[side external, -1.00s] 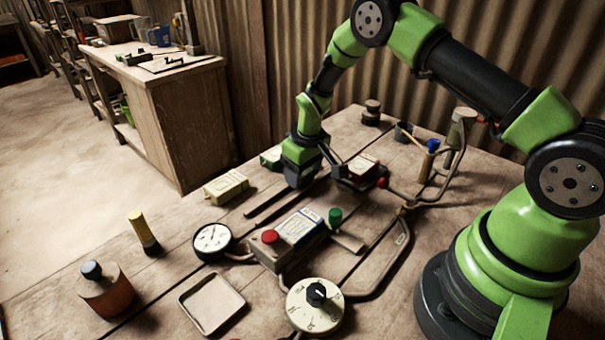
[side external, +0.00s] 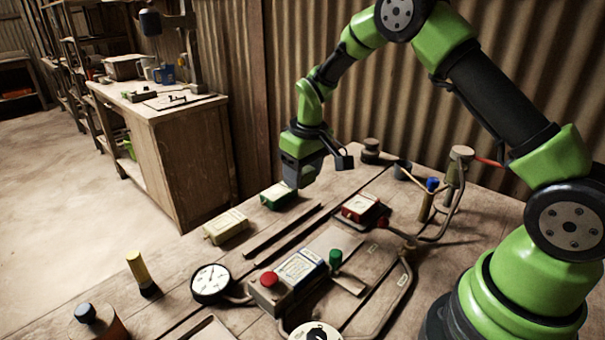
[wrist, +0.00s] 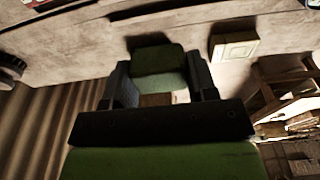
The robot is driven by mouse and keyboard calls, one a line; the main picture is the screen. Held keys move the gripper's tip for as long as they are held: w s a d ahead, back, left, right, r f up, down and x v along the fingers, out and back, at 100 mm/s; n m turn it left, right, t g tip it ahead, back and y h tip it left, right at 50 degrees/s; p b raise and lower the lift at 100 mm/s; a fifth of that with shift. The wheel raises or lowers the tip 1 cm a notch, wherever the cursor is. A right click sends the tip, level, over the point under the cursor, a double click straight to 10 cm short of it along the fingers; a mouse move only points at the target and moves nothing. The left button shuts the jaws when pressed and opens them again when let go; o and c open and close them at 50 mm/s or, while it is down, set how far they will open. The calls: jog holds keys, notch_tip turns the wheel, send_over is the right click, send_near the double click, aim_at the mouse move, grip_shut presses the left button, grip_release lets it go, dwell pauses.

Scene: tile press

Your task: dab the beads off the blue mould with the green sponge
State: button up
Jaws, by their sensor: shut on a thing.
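My gripper (side external: 299,178) is above the far part of the table, pointing down. In the wrist view its jaws (wrist: 160,75) are closed on a green piece, the green sponge (wrist: 158,60). The blue mould (side external: 300,266) appears as a blue-sided block with a pale labelled top, lying on the grey unit with the red button. The beads are too small to make out.
A cream block (side external: 226,226), a green block (side external: 278,196) and a red block (side external: 362,208) lie around the work area. A white gauge (side external: 210,283), a green knob (side external: 335,258) and bent pipes (side external: 402,285) stand near the mould. Dark rails cross the table.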

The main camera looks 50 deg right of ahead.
aim_at(296, 265)
jog(key=s+a, duration=0.6)
jog(key=a, duration=0.1)
jog(key=s+a+f, duration=0.1)
jog(key=s+a, duration=0.2)
jog(key=a, duration=0.1)
jog(key=shift+s+a, duration=0.1)
jog(key=shift+a, duration=0.05)
jog(key=shift+s+f, duration=0.1)
jog(key=shift+f, duration=2.8)
jog(key=shift+f, duration=0.55)
dwell(2.3)
jog(key=shift+r, duration=3.55)
